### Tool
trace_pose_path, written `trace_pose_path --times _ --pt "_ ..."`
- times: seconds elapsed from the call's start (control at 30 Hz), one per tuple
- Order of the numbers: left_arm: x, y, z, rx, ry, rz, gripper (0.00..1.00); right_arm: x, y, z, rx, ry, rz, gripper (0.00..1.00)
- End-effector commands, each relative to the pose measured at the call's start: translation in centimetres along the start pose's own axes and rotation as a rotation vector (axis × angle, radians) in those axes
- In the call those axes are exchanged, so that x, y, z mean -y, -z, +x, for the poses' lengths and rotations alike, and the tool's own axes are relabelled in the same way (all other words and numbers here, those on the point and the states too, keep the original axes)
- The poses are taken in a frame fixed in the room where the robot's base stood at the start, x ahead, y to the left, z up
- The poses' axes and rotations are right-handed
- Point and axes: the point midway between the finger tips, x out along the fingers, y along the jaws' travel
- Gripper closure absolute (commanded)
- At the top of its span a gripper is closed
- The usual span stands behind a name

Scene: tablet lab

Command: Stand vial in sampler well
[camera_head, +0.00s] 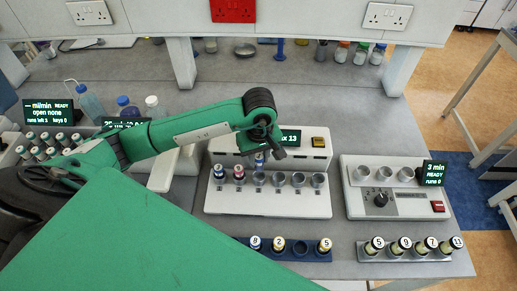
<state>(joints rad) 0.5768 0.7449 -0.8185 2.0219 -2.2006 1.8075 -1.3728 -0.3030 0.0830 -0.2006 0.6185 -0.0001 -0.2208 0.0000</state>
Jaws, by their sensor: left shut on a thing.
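The sampler (265,203) is a white block in the middle of the bench with a row of wells. Vials stand in its two leftmost wells, one of them here (219,172). My left gripper (261,150) is over the third well from the left, shut on a vial (259,163) with a blue upper part. The vial is upright, in line with that well; I cannot tell whether its foot rests on the bottom. The wells to its right, such as this empty well (298,179), hold nothing. My right gripper is not in view.
A blue rack (318,257) in front holds numbered vials and one empty hole. Another rack (395,257) of numbered vials stands to its right. A white device (398,208) with a knob and empty cups stands right of the sampler. Bottles (92,103) stand at the left.

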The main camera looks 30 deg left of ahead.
Motion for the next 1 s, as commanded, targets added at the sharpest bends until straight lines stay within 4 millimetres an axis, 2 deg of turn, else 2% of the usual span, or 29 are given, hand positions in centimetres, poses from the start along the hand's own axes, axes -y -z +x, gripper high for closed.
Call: trace_pose_path --times 0.17,0.5,1.0 --pt "0.0 -0.1 2.3 0.002 0.001 0.0 0.96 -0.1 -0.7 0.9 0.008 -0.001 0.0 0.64" --pt "0.0 0.0 5.2 0.002 0.0 -0.001 0.96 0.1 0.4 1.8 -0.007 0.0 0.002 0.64" --pt "0.0 0.0 5.6 0.0 0.0 -0.001 0.96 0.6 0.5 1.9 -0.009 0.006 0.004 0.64"
